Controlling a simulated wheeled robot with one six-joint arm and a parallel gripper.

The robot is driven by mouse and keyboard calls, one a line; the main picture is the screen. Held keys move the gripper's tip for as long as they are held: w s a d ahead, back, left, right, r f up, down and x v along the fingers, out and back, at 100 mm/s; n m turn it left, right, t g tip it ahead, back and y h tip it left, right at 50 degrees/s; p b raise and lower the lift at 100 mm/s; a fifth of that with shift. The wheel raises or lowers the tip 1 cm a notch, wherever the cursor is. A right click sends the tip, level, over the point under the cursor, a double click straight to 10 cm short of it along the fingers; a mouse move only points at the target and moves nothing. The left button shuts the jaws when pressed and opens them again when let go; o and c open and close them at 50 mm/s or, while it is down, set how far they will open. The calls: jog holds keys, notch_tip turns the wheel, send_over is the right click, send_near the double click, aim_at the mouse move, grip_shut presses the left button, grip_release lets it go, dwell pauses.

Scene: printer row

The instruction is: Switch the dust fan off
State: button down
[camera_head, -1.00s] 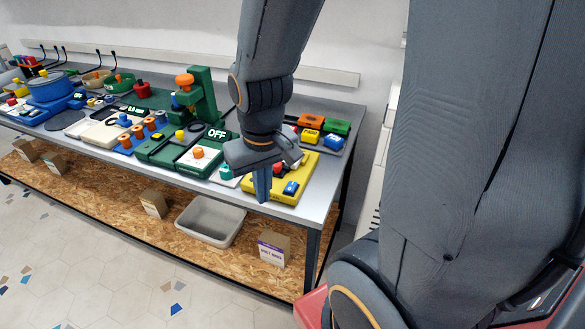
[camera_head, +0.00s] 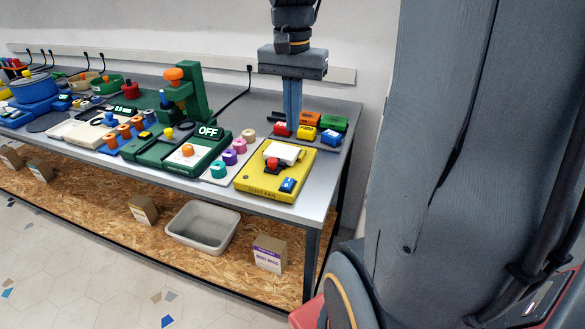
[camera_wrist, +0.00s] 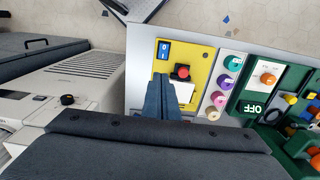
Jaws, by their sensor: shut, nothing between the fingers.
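A yellow box (camera_head: 247,180) stands at the right front of the table, with dark lettering on its front too small to read surely. On its top are a red button (camera_head: 272,163), a white plate (camera_head: 285,153) and a blue rocker switch (camera_head: 288,185). My gripper (camera_head: 292,129) is shut and empty, pointing down above the table behind the box. In the wrist view its fingers (camera_wrist: 160,78) overlap the yellow box (camera_wrist: 201,62), beside the red button (camera_wrist: 182,72) and short of the blue switch (camera_wrist: 164,50).
A green box with an orange knob and an OFF display (camera_head: 208,132) stands left of the yellow box, with coloured knobs (camera_head: 230,157) between. A grey bin (camera_head: 203,226) sits on the lower shelf.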

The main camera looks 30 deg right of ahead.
aim_at(291, 182)
notch_tip(291, 182, down, 14)
jog(key=shift+f+p, duration=0.1)
jog(key=shift+p, duration=0.8)
jog(key=shift+a, duration=0.1)
jog(key=shift+d+f, duration=0.1)
jog(key=shift+d, duration=0.2)
jog(key=shift+a, duration=0.15)
jog(key=shift+s+a+p, duration=0.1)
jog(key=shift+p, duration=0.25)
jog(key=shift+s+a+r+p, duration=0.35)
jog(key=shift+a+p, duration=0.1)
jog(key=shift+a, duration=0.05)
